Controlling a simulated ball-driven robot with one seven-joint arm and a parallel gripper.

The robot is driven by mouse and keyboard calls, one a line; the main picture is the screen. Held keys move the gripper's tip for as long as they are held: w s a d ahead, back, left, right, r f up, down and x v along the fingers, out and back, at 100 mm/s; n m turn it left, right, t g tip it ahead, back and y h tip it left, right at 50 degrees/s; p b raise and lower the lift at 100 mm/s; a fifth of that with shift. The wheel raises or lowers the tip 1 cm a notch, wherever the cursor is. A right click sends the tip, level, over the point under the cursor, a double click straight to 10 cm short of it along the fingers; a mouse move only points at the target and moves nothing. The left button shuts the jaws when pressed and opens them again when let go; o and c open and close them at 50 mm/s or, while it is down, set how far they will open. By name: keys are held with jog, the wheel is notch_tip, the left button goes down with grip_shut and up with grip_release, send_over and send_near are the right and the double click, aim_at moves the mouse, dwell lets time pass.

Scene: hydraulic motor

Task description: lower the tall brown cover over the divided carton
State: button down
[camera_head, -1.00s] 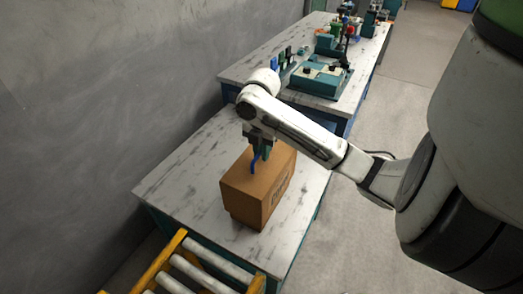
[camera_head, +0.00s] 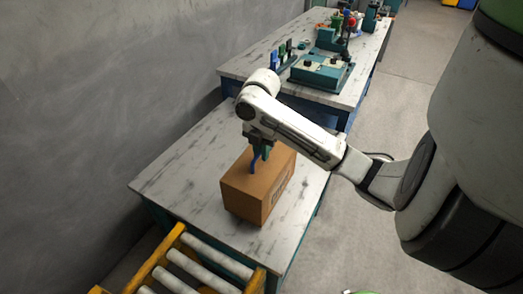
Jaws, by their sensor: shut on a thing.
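The tall brown cover (camera_head: 255,195) stands upright on the near marble-topped table (camera_head: 180,172). Its sides reach down to or very near the tabletop; I cannot tell whether a gap is left. The divided carton does not show; the cover hides whatever is under it. My gripper (camera_head: 257,160) is at the top of the cover, pointing down, with its fingers shut at the cover's top. The exact grip is too small to make out.
A yellow-framed roller conveyor (camera_head: 190,265) stands at the table's near end. Behind is a second marble table (camera_head: 245,66) with a teal fixture (camera_head: 322,75) and several coloured tools. A grey wall (camera_head: 90,90) runs along the left. The tabletop around the cover is clear.

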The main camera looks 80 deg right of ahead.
jog(key=shift+f+b, duration=0.65)
jog(key=shift+f, duration=0.25)
jog(key=c, duration=1)
grip_release()
jog(key=shift+o, duration=0.3)
jog(key=o, duration=0.4)
jog(key=shift+r+p, duration=3.55)
